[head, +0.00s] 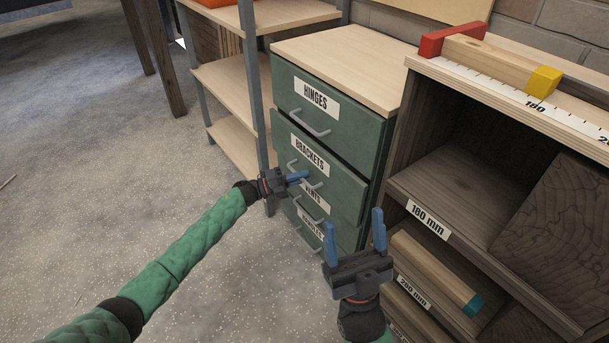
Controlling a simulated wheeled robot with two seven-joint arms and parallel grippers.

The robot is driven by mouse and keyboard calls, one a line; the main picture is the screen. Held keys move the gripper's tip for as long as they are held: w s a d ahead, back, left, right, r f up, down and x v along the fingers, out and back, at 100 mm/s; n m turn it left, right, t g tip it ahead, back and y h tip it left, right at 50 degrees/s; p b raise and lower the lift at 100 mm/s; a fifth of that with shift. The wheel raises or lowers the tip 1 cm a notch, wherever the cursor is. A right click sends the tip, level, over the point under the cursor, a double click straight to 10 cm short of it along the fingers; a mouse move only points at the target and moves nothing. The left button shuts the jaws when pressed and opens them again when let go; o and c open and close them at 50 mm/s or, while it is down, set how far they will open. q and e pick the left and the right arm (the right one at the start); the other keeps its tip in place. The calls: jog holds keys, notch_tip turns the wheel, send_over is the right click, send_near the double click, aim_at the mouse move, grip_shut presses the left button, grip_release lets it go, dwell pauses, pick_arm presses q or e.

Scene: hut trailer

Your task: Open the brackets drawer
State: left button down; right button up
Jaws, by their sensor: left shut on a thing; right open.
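The green brackets drawer (335,176) is second from the top in the cabinet, under the hinges drawer (350,128). Its front appears to stand slightly forward, with a dark gap above it. My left gripper (298,177) is shut on the brackets drawer's handle (315,185), a grey bar below the label. The fingers partly hide the handle and the label of the drawer below. My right gripper (354,238) is open and empty, fingers pointing up, in front of the cabinet's lower right side.
A wooden shelf unit (432,184) with labelled compartments and timber pieces (435,270) stands close on the right. An open metal-legged shelf (232,85) stands on the left. The floor (130,175) in front and left is clear.

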pick_arm(q)
jog(key=s+a+p, duration=0.2)
jog(key=s+a, duration=1)
jog(key=a, duration=0.5)
jog(key=shift+s+p, duration=0.2)
jog(key=shift+p, duration=0.15)
pick_arm(e)
jog(key=w+a+f+g+h, duration=0.1)
jog(key=w+f+g, duration=0.1)
jog(key=f, duration=0.7)
jog(key=w+a+f+g+h, duration=0.1)
jog(key=w+f+g, duration=0.2)
jog(key=f, duration=0.7)
jog(key=w+a+f+g+h, duration=0.1)
jog(key=w+f+g, duration=0.1)
jog(key=f+g, duration=0.4)
jog(key=shift+w+a+f+m, duration=0.3)
jog(key=shift+w+f+m, duration=0.1)
jog(key=shift+f, duration=1.75)
pick_arm(q)
jog(key=shift+f, duration=0.1)
jog(key=c, duration=1.5)
grip_release()
pick_arm(e)
jog(key=shift+s, duration=0.1)
